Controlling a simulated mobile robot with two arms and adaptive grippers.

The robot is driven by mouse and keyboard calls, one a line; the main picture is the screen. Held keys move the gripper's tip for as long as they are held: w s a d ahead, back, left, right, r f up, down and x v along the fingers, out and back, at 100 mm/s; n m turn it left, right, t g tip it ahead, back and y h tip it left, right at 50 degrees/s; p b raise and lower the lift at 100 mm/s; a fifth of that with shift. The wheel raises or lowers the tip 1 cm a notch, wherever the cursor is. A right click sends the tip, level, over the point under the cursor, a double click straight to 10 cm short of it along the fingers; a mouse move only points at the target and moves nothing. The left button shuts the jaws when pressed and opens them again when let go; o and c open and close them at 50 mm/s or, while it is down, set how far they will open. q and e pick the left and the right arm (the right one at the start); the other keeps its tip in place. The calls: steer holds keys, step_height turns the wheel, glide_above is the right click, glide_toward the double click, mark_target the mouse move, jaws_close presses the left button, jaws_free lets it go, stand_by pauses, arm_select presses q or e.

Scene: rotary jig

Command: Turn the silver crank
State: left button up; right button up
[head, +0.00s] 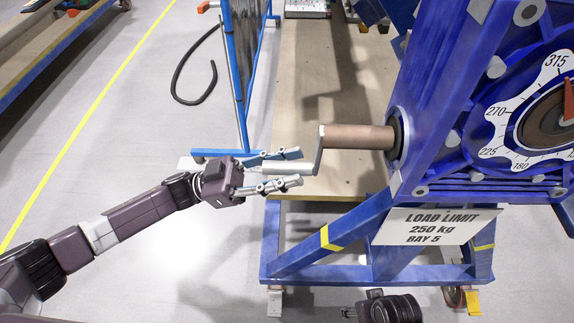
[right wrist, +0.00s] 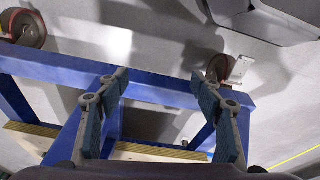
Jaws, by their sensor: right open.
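The silver crank (head: 319,152) sits on the end of a brown shaft (head: 355,137) that comes out of the blue rotary jig (head: 437,95). Its silver handle (head: 292,169) points left toward my left gripper (head: 299,167). The left gripper's fingers are open, one above and one below the handle in the picture, with gaps on both sides. My right gripper (right wrist: 159,77) is open and empty in the right wrist view, above the jig's blue lower frame (right wrist: 60,68).
A white load limit sign (head: 433,227) hangs on the jig's front. A numbered dial (head: 497,112) is at the right. A blue-framed panel (head: 238,70) stands left of the jig. A black hose (head: 178,80) lies on the floor. Caster wheels (right wrist: 221,66) stand under the frame.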

arm_select(q)
jaws_close()
stand_by(0.3)
